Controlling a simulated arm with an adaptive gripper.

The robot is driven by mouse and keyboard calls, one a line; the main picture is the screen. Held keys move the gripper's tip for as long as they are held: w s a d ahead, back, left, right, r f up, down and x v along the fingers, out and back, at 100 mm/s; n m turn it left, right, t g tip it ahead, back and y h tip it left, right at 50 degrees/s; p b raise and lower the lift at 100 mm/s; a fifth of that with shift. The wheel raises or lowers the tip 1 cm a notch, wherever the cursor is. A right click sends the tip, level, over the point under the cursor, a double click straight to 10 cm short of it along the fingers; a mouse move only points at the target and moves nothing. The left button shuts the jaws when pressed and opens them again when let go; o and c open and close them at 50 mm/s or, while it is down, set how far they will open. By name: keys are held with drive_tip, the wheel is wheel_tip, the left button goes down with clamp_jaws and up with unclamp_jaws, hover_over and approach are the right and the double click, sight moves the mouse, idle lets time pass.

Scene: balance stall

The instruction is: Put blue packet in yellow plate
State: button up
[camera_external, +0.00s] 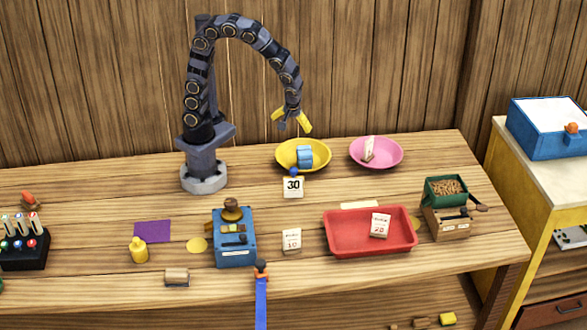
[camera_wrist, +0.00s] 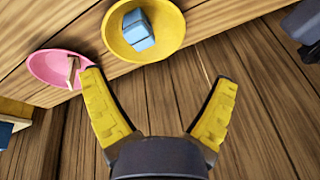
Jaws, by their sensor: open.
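The blue packet (camera_external: 304,156) lies in the yellow plate (camera_external: 287,147) near the back of the table. In the wrist view the blue packet (camera_wrist: 138,29) rests inside the yellow plate (camera_wrist: 172,47), near the top of the picture. My gripper (camera_external: 292,120) hangs above the plate with its yellow fingers apart. In the wrist view my gripper (camera_wrist: 160,84) is open and nothing is between its fingers. The packet is clear of the fingers.
A pink plate (camera_external: 394,159) with a small pale packet (camera_external: 369,148) stands to the right of the yellow plate. A red tray (camera_external: 340,246) with a white packet (camera_external: 380,225) lies nearer the front. A blue device (camera_external: 235,257) stands left of it. A green box (camera_external: 432,198) sits at the right.

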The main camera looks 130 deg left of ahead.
drive_tip(key=s+d+r+m+h, duration=0.1)
drive_tip(key=s+d+r+m, duration=0.3)
drive_tip(key=s+d+m, duration=0.2)
drive_tip(key=s+d+r+m+h, duration=0.1)
drive_tip(key=s+d+r+m, duration=0.4)
drive_tip(key=d+m, duration=0.6)
drive_tip(key=s+m, duration=0.2)
drive_tip(key=m, duration=0.1)
drive_tip(key=shift+t+h, duration=0.3)
drive_tip(key=shift+t, duration=0.1)
